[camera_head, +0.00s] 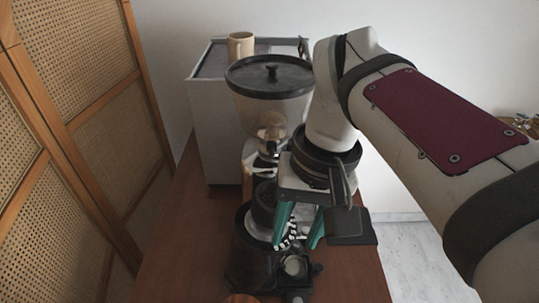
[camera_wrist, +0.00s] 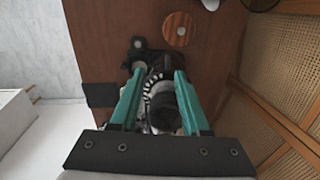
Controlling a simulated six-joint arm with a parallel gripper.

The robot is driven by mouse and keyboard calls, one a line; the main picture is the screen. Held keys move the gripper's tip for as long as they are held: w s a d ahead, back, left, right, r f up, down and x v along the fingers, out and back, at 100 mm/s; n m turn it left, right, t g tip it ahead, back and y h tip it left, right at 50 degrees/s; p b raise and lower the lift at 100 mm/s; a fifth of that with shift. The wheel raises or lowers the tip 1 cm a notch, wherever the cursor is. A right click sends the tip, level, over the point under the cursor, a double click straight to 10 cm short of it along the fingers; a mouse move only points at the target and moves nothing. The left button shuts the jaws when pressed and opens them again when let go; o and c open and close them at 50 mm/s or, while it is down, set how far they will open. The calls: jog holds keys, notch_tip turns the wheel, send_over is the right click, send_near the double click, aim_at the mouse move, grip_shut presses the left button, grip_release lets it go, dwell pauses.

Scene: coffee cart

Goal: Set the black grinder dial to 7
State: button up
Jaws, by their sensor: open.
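The grinder stands on the wooden cart, with a clear hopper under a black lid (camera_head: 270,76). Low on it is the black dial (camera_head: 264,194), a dark round part that also shows in the wrist view (camera_wrist: 164,114). White scale marks (camera_wrist: 148,88) curve beside it; their numbers are too small to read, so I cannot tell the setting. My gripper (camera_head: 299,242) points down over the grinder's front with its teal fingers apart. In the wrist view my gripper (camera_wrist: 159,76) has the dial between its fingers, closer to the right one; contact cannot be told.
A white box-shaped unit (camera_head: 213,130) stands behind the grinder with a beige mug (camera_head: 241,46) on top. Woven panels (camera_head: 75,85) rise at the left. A striped round wooden piece (camera_wrist: 178,29) lies near the grinder. The wooden top (camera_head: 185,240) is bare at the left.

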aim_at(268, 264)
notch_tip(268, 264, up, 2)
jog(key=w+a+r+n, duration=0.1)
jog(key=w+a, duration=0.1)
jog(key=w, duration=0.1)
jog(key=f, duration=0.5)
jog(key=a+f, duration=0.1)
jog(key=f, duration=0.9)
jog(key=shift+s+a+f, duration=0.2)
jog(key=shift+a+f, duration=0.15)
grip_shut()
